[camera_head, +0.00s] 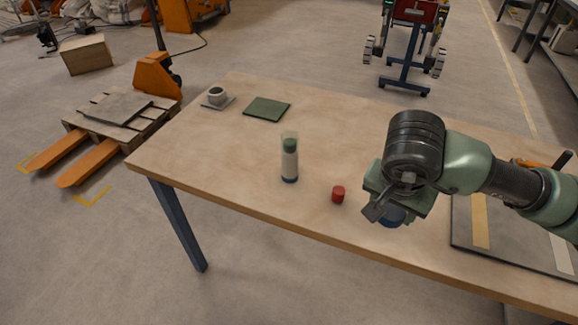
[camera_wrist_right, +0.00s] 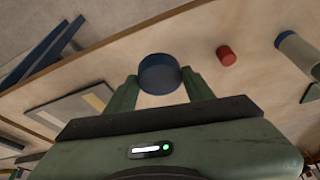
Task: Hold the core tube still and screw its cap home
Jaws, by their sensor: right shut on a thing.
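An upright tube (camera_head: 289,163), pale with a green band near its top and a blue foot, stands on the table left of my right gripper. It looks like the core tube and also shows at the right edge of the wrist view (camera_wrist_right: 297,52). My right gripper (camera_head: 384,211) is shut on a blue round piece (camera_wrist_right: 159,74), held between both fingers. In the head view this piece (camera_head: 391,217) is partly hidden under the gripper. A small red cylinder (camera_head: 338,194) stands between tube and gripper. I cannot tell which piece is the cap. My left gripper is out of view.
A dark board with pale strips (camera_head: 480,222) lies on the table's right. The table (camera_head: 220,150) is clear around the tube.

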